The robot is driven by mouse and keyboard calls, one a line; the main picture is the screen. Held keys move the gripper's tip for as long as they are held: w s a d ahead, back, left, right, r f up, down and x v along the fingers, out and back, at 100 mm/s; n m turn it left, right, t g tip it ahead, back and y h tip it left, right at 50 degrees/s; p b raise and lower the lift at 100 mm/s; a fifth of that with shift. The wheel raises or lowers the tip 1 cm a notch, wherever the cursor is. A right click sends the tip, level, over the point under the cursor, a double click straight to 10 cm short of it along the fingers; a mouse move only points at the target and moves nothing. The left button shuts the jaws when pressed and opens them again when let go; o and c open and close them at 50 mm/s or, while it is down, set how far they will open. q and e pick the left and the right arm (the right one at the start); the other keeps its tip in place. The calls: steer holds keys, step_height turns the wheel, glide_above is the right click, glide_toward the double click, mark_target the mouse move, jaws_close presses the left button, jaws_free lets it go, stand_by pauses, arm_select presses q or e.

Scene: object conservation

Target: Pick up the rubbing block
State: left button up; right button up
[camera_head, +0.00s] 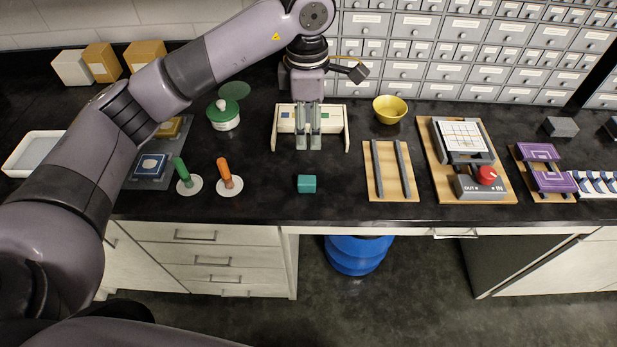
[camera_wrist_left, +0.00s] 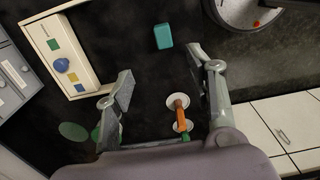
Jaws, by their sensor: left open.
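A small teal block (camera_head: 307,184) lies on the black worktop near its front edge. It is the likeliest rubbing block, though nothing marks it as such. It also shows in the wrist view (camera_wrist_left: 163,36), beyond the fingertips. My left gripper (camera_head: 308,141) points down over the counter, behind the teal block and in front of a white panel stand (camera_head: 340,130). Its two fingers are apart with nothing between them, as the wrist view also shows (camera_wrist_left: 160,78). My right gripper is not in view.
Orange (camera_head: 225,172) and green (camera_head: 181,171) handled tools stand on white discs left of the block. A board with two dark rails (camera_head: 391,170) lies to the right. A yellow bowl (camera_head: 390,109) sits behind. The worktop around the teal block is clear.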

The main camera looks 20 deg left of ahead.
arm_select(q)
steer(key=p, duration=0.4)
glide_toward(307, 179)
step_height(307, 179, down, 5)
steer(key=shift+w+d+f, duration=0.1)
steer(key=f+p, duration=0.1)
steer(key=f, duration=0.1)
steer(key=f+p, duration=0.1)
steer(key=f, duration=0.1)
steer(key=shift+s+f+p, duration=0.2)
steer(key=shift+f+p, duration=0.1)
steer(key=shift+f, duration=0.35)
steer(key=shift+c, duration=0.4)
jaws_close()
steer(key=shift+r, duration=0.1)
